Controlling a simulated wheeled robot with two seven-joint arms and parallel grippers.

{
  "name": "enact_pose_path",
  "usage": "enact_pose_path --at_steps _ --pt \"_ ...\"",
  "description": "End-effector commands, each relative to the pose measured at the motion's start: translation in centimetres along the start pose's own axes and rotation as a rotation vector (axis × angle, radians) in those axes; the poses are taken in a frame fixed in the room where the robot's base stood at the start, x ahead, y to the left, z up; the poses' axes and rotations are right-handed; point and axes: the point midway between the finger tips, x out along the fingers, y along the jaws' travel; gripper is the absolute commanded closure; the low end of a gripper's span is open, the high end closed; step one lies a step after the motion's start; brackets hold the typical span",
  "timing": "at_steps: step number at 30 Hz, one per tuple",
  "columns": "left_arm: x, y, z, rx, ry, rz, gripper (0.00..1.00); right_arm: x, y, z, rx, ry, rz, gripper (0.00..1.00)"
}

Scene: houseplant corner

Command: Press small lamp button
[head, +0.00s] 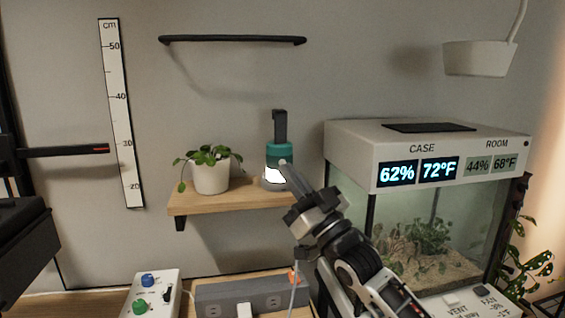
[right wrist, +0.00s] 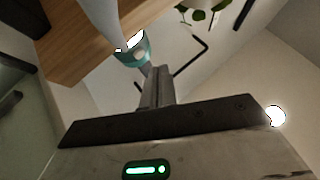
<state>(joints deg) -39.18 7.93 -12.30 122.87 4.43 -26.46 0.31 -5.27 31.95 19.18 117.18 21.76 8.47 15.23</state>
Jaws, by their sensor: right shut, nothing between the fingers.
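The small lamp (head: 280,154) stands upright at the right end of the wooden shelf, with a teal upper part, a bright white glowing section and a dark upright hook on top. My right gripper (head: 285,168) reaches up from the lower right, and its slim shut fingers overlap the lamp's front. In the right wrist view the fingers (right wrist: 156,88) are together and empty, with the lamp's teal band (right wrist: 134,56) just beyond their tips. I cannot tell whether they touch it. No button can be made out. My left gripper is not in view.
The wooden shelf (head: 236,198) also holds a white potted plant (head: 211,176), left of the lamp. A white terrarium (head: 348,148) with lit displays stands close on the right. A control box (head: 152,292) and a power strip (head: 222,296) lie below. A black rail (head: 232,39) is above.

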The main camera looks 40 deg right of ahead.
Motion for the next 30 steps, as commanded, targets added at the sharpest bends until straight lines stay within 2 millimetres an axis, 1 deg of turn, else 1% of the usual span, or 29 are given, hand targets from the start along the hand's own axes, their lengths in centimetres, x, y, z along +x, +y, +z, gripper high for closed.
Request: enact_pose_path --at_steps 3,13,18,30 --pt "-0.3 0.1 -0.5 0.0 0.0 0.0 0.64 -0.8 -0.6 -0.8 0.001 -0.001 0.001 1.0" --pt "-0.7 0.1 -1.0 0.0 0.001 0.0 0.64 -3.0 -2.2 -2.3 0.001 -0.001 0.001 1.0" --pt "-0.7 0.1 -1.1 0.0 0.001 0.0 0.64 -3.3 -2.4 -2.5 -0.001 0.0 0.001 1.0" --pt "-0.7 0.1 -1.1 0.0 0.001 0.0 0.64 -3.3 -2.4 -2.5 -0.001 0.0 0.001 1.0"
